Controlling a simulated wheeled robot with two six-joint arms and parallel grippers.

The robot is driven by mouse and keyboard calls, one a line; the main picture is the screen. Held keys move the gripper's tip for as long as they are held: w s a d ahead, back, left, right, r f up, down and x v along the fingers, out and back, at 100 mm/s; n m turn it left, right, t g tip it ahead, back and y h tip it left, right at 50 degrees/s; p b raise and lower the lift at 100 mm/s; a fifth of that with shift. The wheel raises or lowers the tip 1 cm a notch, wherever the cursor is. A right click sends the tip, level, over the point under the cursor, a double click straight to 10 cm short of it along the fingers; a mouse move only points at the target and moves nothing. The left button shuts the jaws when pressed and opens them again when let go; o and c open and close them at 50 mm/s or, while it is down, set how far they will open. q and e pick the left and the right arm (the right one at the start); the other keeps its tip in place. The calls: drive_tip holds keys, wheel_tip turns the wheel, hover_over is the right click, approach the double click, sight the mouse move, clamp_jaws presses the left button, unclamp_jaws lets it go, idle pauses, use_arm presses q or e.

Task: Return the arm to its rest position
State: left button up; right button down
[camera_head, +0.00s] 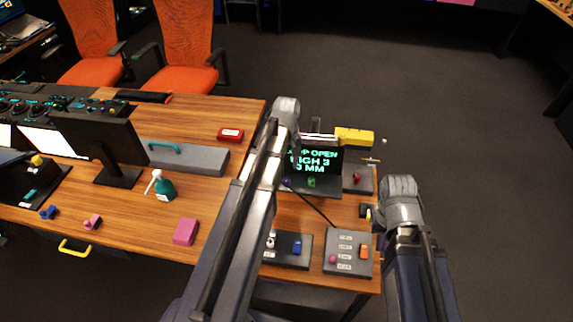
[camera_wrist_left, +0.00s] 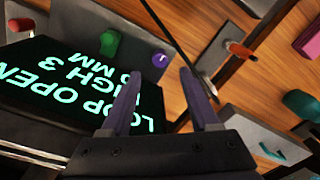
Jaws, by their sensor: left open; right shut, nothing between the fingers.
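My left arm (camera_head: 240,195) reaches up across the desk in the head view, and its forearm hides the left gripper there. In the left wrist view the left gripper (camera_wrist_left: 163,78) is open, with nothing between its two fingers. Its fingers are close to the dark display (camera_wrist_left: 75,85) with green text, which also shows in the head view (camera_head: 316,162). My right arm (camera_head: 405,220) is at the right edge of the desk, and its fingers do not show.
A green knob (camera_wrist_left: 104,44) and a purple knob (camera_wrist_left: 159,60) are beside the display. A yellow block (camera_head: 355,136) is behind it. A button panel (camera_head: 347,250) lies at the near right corner. A spray bottle (camera_head: 161,186) and pink block (camera_head: 186,231) stand to the left.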

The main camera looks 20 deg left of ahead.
use_arm(q)
drive_tip(key=shift+r, duration=0.55)
use_arm(e)
drive_tip(key=shift+r, duration=0.55)
use_arm(q)
drive_tip(key=s+d+m, duration=0.6)
drive_tip(key=s+d, duration=0.1)
drive_tip(key=d, duration=0.4)
drive_tip(key=s+d+m+y, duration=0.1)
drive_tip(key=s+d+m, duration=0.6)
drive_tip(key=d, duration=0.4)
drive_tip(key=shift+s+m, duration=0.3)
drive_tip(key=shift+s, duration=0.25)
